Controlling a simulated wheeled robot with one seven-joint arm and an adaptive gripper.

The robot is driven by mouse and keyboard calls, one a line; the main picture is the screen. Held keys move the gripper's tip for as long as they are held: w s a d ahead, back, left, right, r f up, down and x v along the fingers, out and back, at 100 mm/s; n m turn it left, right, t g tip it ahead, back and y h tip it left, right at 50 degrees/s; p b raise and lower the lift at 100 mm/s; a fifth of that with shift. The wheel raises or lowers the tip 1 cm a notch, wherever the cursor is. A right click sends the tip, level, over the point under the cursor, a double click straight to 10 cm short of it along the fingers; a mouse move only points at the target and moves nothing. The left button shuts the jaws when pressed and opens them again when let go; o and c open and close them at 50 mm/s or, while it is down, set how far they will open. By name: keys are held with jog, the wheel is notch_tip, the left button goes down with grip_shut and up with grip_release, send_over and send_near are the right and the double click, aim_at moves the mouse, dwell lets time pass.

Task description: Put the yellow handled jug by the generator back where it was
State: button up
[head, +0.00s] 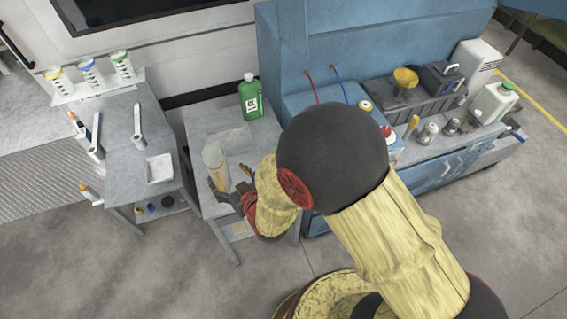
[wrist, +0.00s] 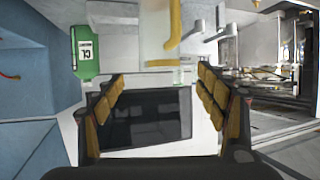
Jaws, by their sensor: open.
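The jug (head: 213,158) is a pale translucent container standing upright on the small grey table (head: 196,128), between the left bench and the blue cabinet. Its curved yellow handle (wrist: 175,25) shows in the wrist view, where the top of the jug is cut off by the frame. My gripper (head: 231,182) is low beside the jug on its near side. In the wrist view my gripper (wrist: 160,76) has its fingers spread wide with nothing held, and the jug is just beyond the fingertips. I cannot tell which thing is the generator.
A green bottle (head: 250,98) stands at the table's back right. The blue cabinet (head: 290,50) borders the right. The left bench (head: 128,112) carries several bottles, tubes and a white tray (head: 160,168). Some table surface is bare behind the jug.

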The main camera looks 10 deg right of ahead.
jog(key=d+r+m+g+h, duration=0.3)
jog(key=d+r+h, duration=0.1)
jog(key=d+r, duration=1.25)
jog(key=s+d+r+m+g+h, duration=0.1)
jog(key=s+d+r, duration=0.3)
jog(key=s+d, duration=0.3)
jog(key=s+d+r+m+g+h, duration=0.1)
jog(key=s+d+r, duration=0.4)
jog(key=s, duration=0.7)
jog(key=shift+s+d+r+m+g, duration=0.35)
jog(key=shift+d+g, duration=0.25)
jog(key=shift+d, duration=0.45)
jog(key=shift+f, duration=0.15)
